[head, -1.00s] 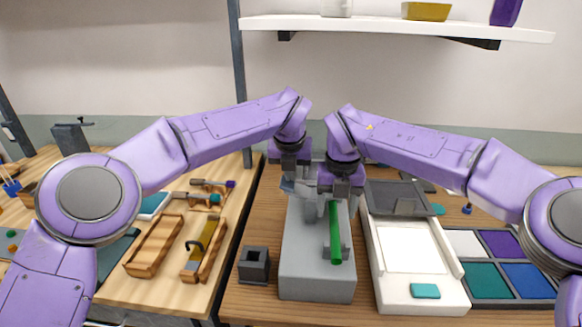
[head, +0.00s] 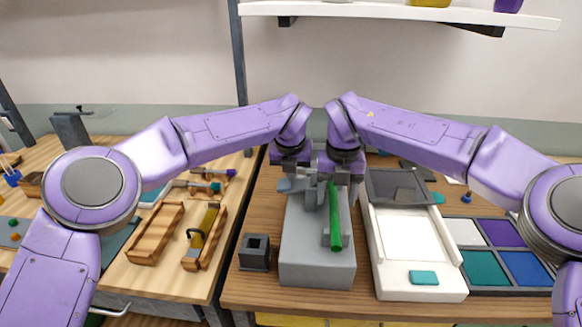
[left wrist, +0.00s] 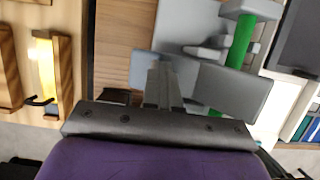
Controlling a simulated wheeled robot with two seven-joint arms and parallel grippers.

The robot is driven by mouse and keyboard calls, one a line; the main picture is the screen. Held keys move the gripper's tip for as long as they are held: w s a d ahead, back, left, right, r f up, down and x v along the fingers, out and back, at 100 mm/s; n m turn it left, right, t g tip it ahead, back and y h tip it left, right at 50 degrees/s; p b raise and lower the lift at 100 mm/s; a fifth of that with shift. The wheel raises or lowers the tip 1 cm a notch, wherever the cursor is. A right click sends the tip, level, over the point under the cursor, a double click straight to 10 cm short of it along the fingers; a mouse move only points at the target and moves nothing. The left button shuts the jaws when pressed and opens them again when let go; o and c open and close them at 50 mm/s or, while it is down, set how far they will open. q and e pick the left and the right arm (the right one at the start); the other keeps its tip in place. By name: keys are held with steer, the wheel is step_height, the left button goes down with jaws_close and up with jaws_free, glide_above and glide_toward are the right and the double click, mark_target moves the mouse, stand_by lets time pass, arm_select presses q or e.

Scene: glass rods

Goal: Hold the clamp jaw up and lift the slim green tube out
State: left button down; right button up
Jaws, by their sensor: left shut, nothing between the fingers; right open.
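The slim green tube (head: 335,225) leans over the grey clamp block (head: 318,262), and its upper end is at my right gripper (head: 342,190). The right gripper is open around or just behind the tube's top; I cannot tell which. My left gripper (head: 306,192) is shut and empty, close beside the right one above the block's back. The green tube (left wrist: 240,52) passes a grey holder there. The jaw itself is mostly hidden by my grippers.
A dark square socket (head: 255,252) stands left of the block. A white tray (head: 420,285) with a teal piece is close on the right, beside a panel of coloured squares (head: 487,268). Wooden trays (head: 157,235) lie on the left table. A shelf (head: 400,14) hangs above.

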mark_target(335, 210)
arm_select(q)
steer(key=shift+f, duration=0.45)
arm_select(e)
steer(key=shift+f, duration=3.3)
jaws_close()
steer(key=shift+r, duration=0.15)
steer(key=shift+r, duration=1.4)
